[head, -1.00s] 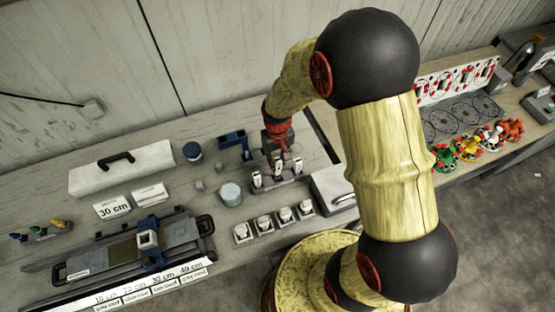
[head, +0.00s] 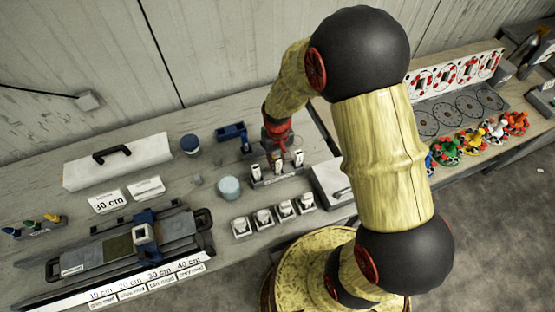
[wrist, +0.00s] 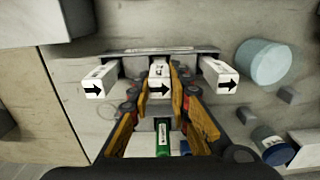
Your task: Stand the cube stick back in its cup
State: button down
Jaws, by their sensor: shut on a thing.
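A grey rack (head: 277,179) on the bench holds three upright sticks with white tops. In the wrist view, each white top carries a black arrow. My gripper (wrist: 160,76) is shut on the middle stick (wrist: 159,88), with an orange-padded fingertip on either side of it. The left stick (wrist: 98,82) and the right stick (wrist: 220,80) stand apart from the fingers. In the head view, my gripper is over the back of the rack and partly hides the middle stick. The stick's lower end and its cup are hidden.
Several white-topped cubes (head: 263,218) stand in a row in front of the rack. A pale blue cylinder (head: 229,187) stands to its left, a blue bracket (head: 231,132) behind. A grey box (head: 332,181) is close on the right. A green object (wrist: 162,140) shows between my finger bases.

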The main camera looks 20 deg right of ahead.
jog(key=c, duration=1.7)
grip_release()
jog(key=shift+o, duration=0.6)
jog(key=shift+r+p, duration=2.45)
jog(key=shift+r, duration=1.1)
jog(key=shift+f, duration=0.1)
